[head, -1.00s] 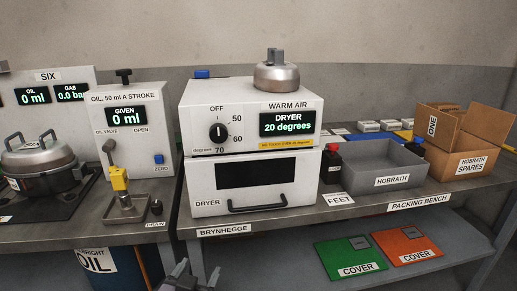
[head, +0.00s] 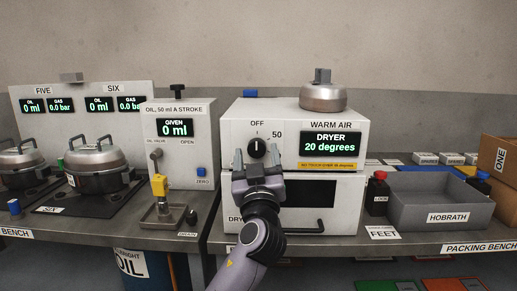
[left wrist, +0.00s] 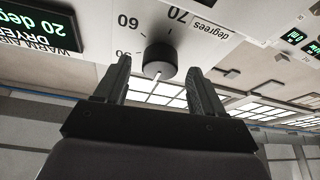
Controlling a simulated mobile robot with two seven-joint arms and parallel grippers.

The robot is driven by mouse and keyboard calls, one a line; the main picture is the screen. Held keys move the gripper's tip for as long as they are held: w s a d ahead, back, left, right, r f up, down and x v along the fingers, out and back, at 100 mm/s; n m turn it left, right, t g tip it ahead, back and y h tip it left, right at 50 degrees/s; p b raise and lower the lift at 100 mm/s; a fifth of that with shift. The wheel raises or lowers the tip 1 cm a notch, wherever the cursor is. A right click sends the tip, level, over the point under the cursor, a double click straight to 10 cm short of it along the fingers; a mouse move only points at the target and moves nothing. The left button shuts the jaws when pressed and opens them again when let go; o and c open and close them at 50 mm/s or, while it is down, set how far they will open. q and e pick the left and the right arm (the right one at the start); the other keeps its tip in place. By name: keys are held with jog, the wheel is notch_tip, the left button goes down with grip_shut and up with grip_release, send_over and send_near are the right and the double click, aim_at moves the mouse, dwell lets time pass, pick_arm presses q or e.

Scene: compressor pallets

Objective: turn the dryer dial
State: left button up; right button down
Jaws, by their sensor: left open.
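The black dryer dial (head: 257,147) is on the front of the white dryer (head: 350,193), with its white pointer up toward OFF. The dryer display (head: 331,144) reads 20 degrees. My left gripper (head: 256,160) is open in front of the dryer, its fingertips at either side of the dial's lower part. In the left wrist view, which is upside down, the dial (left wrist: 160,58) shows between the open fingertips (left wrist: 158,66); whether they touch it I cannot tell. The gripper hides the scale's lower numbers in the head view. My right gripper is not in view.
A metal pot-like part (head: 323,97) stands on the dryer. The oil unit (head: 186,128) with its yellow-handled lever is close on the left. A grey bin (head: 440,207) labelled HOBRATH and a red-capped bottle (head: 378,190) are on the bench at right.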

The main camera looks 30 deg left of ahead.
pick_arm(q)
jog(key=shift+x, duration=0.85)
jog(key=c, duration=1.1)
jog(key=shift+o, duration=0.3)
